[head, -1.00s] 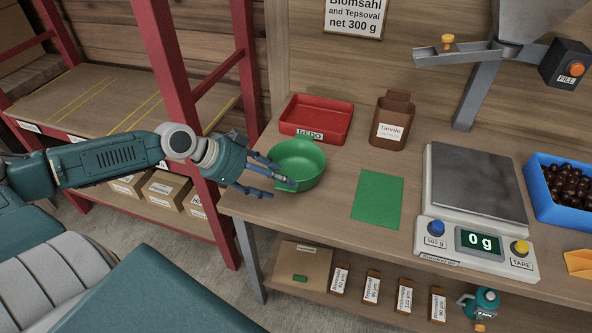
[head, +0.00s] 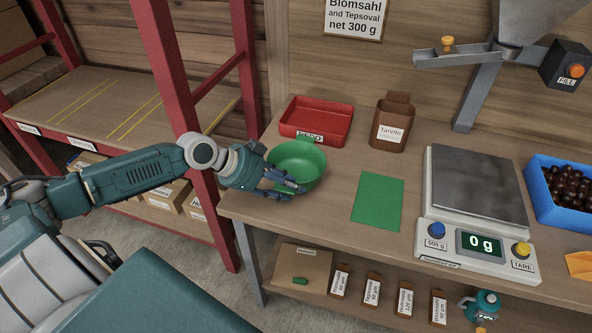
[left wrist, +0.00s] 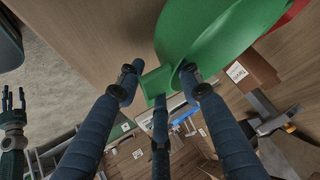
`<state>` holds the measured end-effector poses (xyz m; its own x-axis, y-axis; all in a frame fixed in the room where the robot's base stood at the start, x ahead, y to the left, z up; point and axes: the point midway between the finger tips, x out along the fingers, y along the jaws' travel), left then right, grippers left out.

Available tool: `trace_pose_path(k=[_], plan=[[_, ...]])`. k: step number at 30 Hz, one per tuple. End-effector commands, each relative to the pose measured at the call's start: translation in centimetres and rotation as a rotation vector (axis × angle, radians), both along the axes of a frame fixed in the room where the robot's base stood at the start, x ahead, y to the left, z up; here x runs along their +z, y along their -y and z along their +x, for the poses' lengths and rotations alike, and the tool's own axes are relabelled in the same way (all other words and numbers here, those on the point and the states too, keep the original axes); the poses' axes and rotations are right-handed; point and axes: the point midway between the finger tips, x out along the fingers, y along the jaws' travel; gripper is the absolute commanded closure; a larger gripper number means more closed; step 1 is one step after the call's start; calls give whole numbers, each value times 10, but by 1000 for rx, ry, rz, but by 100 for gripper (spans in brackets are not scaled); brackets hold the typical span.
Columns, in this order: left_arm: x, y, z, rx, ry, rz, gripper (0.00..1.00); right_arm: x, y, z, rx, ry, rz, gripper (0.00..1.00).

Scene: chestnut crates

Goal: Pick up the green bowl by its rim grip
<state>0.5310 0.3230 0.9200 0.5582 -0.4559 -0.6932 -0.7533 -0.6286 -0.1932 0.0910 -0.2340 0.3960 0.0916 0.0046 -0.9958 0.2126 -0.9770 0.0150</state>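The green bowl (head: 308,158) stands upright on the workbench, in front of the red tray. Its flat rim grip (left wrist: 156,84) sticks out in the left wrist view, where the bowl (left wrist: 205,30) fills the top. My left gripper (head: 293,187) is at the bowl's near side. In the left wrist view its fingers (left wrist: 158,82) are spread around the rim grip, and it looks open. I cannot tell whether any finger touches the grip. My right gripper (left wrist: 13,100) shows small at the left of the left wrist view, its fingers apart and empty.
The red tray (head: 330,137) is close behind the bowl, with a brown container (head: 392,130) beside it. A green mat (head: 378,201) and the scale (head: 465,259) are to the right. A red rack post (head: 182,110) stands close behind my left arm.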

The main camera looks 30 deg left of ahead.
Motion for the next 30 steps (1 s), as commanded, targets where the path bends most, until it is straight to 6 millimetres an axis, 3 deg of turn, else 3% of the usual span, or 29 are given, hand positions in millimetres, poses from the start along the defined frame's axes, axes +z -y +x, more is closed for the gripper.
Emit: trace_pose_path(k=[1,3,6,30], plan=[[-1,0,0,0,-1,2,85,0,0,0,0,0,1,60],[-1,-1,0,0,-2,1,97,0,-1,0,0,0,1,60],[-1,-1,-1,0,-3,2,99,0,-1,0,0,0,1,60],[-3,-2,-2,1,-8,5,100,0,0,0,0,0,0,60]])
